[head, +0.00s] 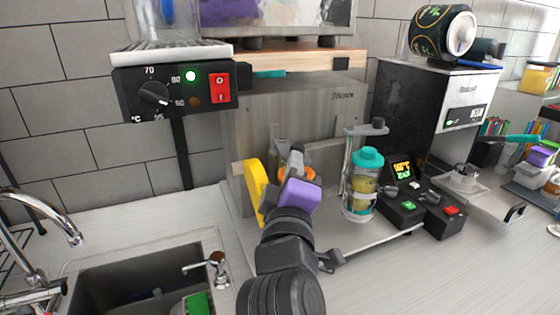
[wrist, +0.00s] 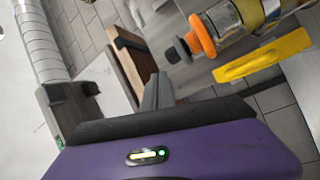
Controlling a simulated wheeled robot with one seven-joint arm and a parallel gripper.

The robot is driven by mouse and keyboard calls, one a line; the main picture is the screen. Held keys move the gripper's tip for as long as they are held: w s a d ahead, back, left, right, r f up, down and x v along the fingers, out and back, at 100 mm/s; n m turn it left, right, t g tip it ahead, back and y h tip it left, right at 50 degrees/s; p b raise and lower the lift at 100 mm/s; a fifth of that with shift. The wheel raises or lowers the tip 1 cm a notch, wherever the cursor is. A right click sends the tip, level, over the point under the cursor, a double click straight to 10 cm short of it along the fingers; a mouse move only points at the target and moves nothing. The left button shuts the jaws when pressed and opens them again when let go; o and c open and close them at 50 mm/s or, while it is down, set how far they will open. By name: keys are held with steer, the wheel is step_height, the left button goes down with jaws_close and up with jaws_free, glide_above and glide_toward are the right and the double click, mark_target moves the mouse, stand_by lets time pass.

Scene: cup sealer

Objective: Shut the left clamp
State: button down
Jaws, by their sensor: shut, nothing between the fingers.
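The left clamp (head: 281,147) stands on the metal sealer, a grey post whose top shows just above my gripper (head: 293,174). My purple-cased hand hides its lower part and an orange part beside it. In the wrist view, an orange ring with a dark grey tip (wrist: 203,35) sits at the end of a clear cylinder, beyond and to the right of my gripper (wrist: 156,92). The grey fingers are together and empty, apart from the ring. A yellow bar (wrist: 262,56) lies right of the ring; the yellow piece also shows in the head view (head: 253,190).
A second grey clamp post (head: 374,129) stands at the right, by a teal-lidded clear container (head: 363,185). A black control box (head: 405,210) is right of it. The sink (head: 150,270) lies at the lower left. The temperature panel (head: 170,92) overhangs the upper left.

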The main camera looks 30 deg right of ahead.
steer(key=shift+s+d+f+b, duration=0.1)
steer(key=shift+s+d, duration=0.2)
steer(key=shift+s, duration=0.35)
steer(key=shift+s+d+f+b, duration=0.15)
steer(key=shift+s+d, duration=0.2)
steer(key=shift+s, duration=0.35)
steer(key=shift+s+d+f+b, duration=0.1)
steer(key=shift+s+d, duration=0.2)
steer(key=shift+s, duration=0.35)
steer(key=shift+r, duration=0.1)
steer(key=w+a+r+t+y, duration=0.1)
steer(key=a+r+t+y, duration=0.1)
steer(key=a+r+t, duration=0.15)
steer(key=s+a+f+t+y, duration=0.1)
steer(key=s+a+f+y, duration=0.3)
steer(key=a+f+y, duration=0.4)
steer(key=s+d+f+m+g, duration=0.3)
steer(key=s+f, duration=0.8)
steer(key=s, duration=0.4)
steer(key=s+d+f+m+g, duration=0.3)
steer(key=s+f, duration=0.9)
steer(key=s, duration=0.4)
steer(key=shift+m+b, duration=0.45)
steer(key=shift+m, duration=0.15)
